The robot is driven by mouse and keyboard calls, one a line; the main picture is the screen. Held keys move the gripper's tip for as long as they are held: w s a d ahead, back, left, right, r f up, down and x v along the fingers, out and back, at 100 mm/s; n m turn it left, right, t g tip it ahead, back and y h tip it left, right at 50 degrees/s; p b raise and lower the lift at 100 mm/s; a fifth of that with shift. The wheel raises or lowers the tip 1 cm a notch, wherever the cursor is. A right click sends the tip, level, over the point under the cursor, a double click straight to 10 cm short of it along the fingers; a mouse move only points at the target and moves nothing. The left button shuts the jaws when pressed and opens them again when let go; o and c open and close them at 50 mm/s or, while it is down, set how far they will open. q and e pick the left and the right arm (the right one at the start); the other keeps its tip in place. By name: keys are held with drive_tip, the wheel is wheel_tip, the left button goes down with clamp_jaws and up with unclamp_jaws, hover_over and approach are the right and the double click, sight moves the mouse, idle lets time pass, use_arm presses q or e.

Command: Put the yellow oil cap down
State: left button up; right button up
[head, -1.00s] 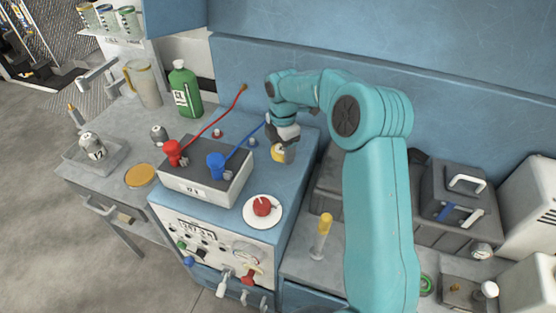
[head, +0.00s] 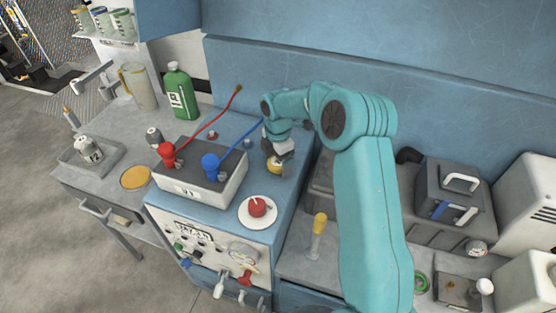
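The yellow oil cap (head: 276,167), a small yellow piece with a pale marking, is at the tip of my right gripper (head: 277,157). It is over the right edge area of the blue cabinet top (head: 226,213), right of the black battery box. My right gripper points down and looks shut on the cap; its fingers are small and partly hide the cap. I cannot tell whether the cap touches the cabinet top. My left gripper is not in view.
The battery box (head: 200,180) with red and blue clamps and a red knob (head: 257,206) stand close by. A green bottle (head: 180,92), a jug (head: 138,87) and a yellow disc (head: 135,177) are on the left bench. A yellow-topped tool (head: 319,234) stands on the lower right bench.

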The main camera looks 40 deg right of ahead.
sight(277, 160)
drive_tip(key=shift+s+r, duration=0.1)
drive_tip(key=shift+r, duration=0.55)
wheel_tip(277, 160, up, 11)
drive_tip(key=shift+r, duration=0.15)
